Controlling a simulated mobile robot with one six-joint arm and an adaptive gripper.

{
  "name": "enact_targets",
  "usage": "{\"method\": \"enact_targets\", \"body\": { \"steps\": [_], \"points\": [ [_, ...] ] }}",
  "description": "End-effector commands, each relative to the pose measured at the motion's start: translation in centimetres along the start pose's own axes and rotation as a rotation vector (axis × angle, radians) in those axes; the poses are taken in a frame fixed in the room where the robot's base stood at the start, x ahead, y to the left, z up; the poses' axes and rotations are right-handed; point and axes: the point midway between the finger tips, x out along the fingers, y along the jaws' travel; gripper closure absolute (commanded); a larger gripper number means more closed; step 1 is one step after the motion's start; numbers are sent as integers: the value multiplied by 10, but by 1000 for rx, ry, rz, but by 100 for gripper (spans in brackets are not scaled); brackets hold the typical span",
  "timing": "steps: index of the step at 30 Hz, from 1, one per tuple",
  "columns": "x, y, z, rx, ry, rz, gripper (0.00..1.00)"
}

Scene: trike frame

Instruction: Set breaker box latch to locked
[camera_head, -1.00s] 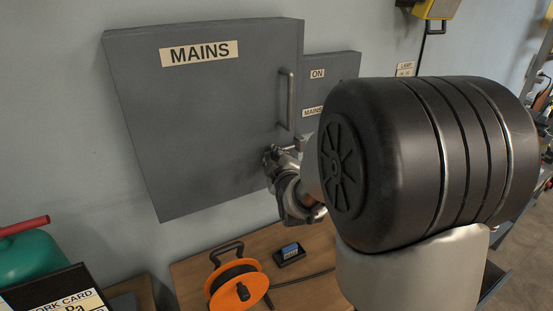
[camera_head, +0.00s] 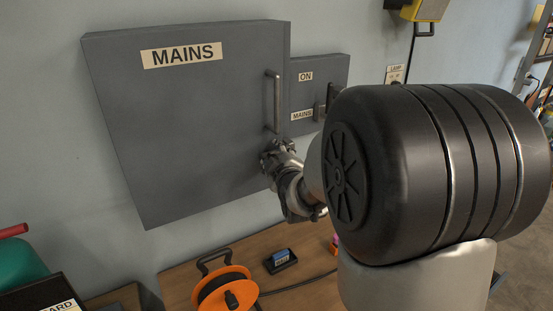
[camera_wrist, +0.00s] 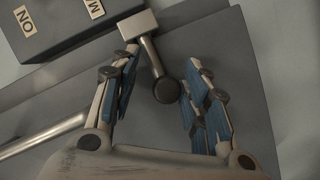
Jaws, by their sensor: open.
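The breaker box (camera_head: 180,120) is a grey cabinet on the wall with a MAINS label and a vertical bar handle (camera_head: 273,102) on its door. The latch (camera_wrist: 153,57) shows in the wrist view as a metal stem from a pale block to a round dark knob (camera_wrist: 167,90). My gripper (camera_wrist: 163,60) is open, one finger on each side of the stem and knob, with gaps visible on both sides. In the head view my gripper (camera_head: 275,157) is at the door's lower right edge and hides the latch.
A smaller grey switch box (camera_head: 318,88) labelled ON and MAINS adjoins on the right, also seen in the wrist view (camera_wrist: 60,22). The door handle (camera_wrist: 42,135) lies left of my fingers there. Below, a wooden bench (camera_head: 185,282) holds an orange cable reel (camera_head: 222,290) and a small dark device (camera_head: 281,261).

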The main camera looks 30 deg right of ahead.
Motion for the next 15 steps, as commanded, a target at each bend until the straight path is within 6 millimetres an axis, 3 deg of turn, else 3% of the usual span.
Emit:
{"method": "enact_targets", "body": {
  "steps": [8, 15],
  "points": [
    [-5, -2, 1, -1, -3, -4, 58],
    [-44, 0, 0, -1, -1, -2, 58]
  ]
}}
